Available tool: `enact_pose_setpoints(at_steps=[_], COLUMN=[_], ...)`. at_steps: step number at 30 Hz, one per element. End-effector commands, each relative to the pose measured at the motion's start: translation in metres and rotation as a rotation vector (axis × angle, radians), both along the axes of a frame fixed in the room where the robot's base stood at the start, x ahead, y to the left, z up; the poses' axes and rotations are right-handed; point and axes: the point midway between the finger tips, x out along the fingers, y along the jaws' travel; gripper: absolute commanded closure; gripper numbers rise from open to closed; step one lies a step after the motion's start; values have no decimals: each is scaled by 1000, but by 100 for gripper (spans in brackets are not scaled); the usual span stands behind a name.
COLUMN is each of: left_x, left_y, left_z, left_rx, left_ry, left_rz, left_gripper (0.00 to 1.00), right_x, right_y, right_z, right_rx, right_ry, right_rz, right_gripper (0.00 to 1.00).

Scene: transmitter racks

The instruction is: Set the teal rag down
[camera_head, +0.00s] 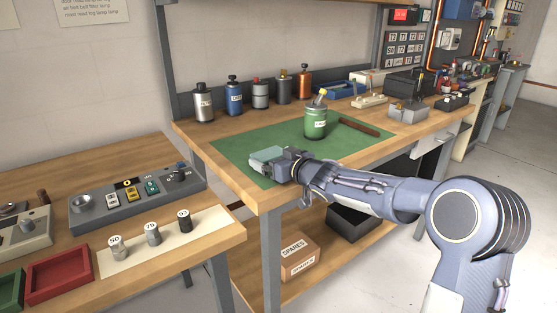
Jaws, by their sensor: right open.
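The teal rag (266,154) is a small folded pale teal bundle at the front left part of the green mat (235,150) on the workbench. My right gripper (280,164) reaches in from the right, low over the mat, with its fingertips right at the rag. Its jaws are open. The gripper hides part of the rag's right side, and I cannot tell whether the fingers touch it. My left gripper is out of view.
A green jar (316,124) with a brush-like item in it stands on the mat, with a brown stick (359,127) beside it. Several bottles (234,98) line the back. A control box (135,196) stands on the lower table at left. The mat's middle is mostly clear.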

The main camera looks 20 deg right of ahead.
Motion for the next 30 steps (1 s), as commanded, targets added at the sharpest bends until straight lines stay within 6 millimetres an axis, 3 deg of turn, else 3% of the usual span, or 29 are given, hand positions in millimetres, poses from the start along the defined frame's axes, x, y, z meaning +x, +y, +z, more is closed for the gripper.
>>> enact_pose_setpoints(at_steps=[5, 18, 30], left_x=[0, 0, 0], left_y=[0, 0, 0], left_z=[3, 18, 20], left_rx=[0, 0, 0], left_ry=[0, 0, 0], left_rz=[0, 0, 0], left_gripper=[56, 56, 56], right_x=[-15, -97, -116], right_y=[-7, -36, -45], right_z=[7, 20, 22], right_rx=[-1, -1, -4], right_ry=[-1, -1, 9], right_rz=[-2, -2, -23], right_gripper=[0, 0, 0])
